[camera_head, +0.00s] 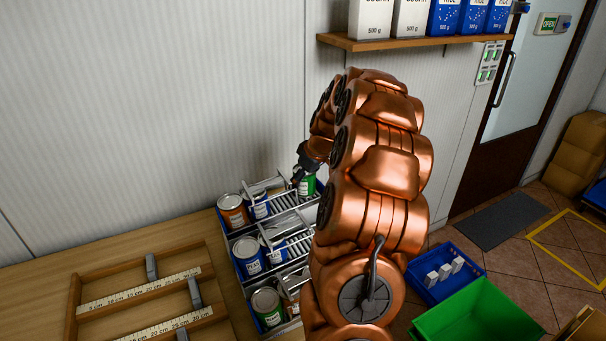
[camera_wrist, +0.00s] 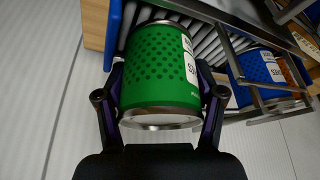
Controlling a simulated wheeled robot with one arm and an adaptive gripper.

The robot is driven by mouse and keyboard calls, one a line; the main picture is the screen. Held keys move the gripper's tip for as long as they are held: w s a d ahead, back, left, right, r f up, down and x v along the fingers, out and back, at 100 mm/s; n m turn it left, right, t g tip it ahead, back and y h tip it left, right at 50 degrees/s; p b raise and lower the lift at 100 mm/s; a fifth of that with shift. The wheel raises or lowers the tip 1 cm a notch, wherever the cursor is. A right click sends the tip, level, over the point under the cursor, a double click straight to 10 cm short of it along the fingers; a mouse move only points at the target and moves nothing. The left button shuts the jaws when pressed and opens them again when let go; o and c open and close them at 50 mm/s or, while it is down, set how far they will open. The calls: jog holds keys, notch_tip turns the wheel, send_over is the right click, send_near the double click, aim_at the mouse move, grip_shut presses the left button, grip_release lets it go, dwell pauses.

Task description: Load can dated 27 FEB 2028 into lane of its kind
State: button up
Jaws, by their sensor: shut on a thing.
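My gripper (camera_wrist: 160,105) is shut on a green can (camera_wrist: 158,72) with a white label and dot pattern; the date is not readable. The can is at the far end of the lane rack (camera_head: 226,231) and also shows in the head view (camera_head: 307,186), partly behind my arm. In the wrist view it lies over the slats of a lane; whether it rests on them I cannot tell. The rack holds an orange-brown can (camera_head: 233,211), blue cans (camera_head: 248,258) and another green can (camera_head: 267,308) near the front. My arm hides the rack's right side.
A wooden frame with rulers (camera_head: 150,292) lies left of the rack on the counter. A shelf (camera_head: 400,42) with packets hangs above, near my arm. A blue crate (camera_head: 447,287) with white boxes and a green crate (camera_head: 480,318) stand to the right.

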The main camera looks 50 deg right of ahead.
jog(key=shift+f, duration=0.3)
jog(key=o, duration=1.4)
jog(key=shift+d, duration=0.1)
jog(key=shift+o, duration=0.2)
jog(key=shift+s+d, duration=0.1)
jog(key=shift+r, duration=0.1)
jog(key=shift+s+r, duration=0.1)
jog(key=shift+r, duration=0.2)
jog(key=v, duration=1.1)
jog(key=shift+r, duration=0.1)
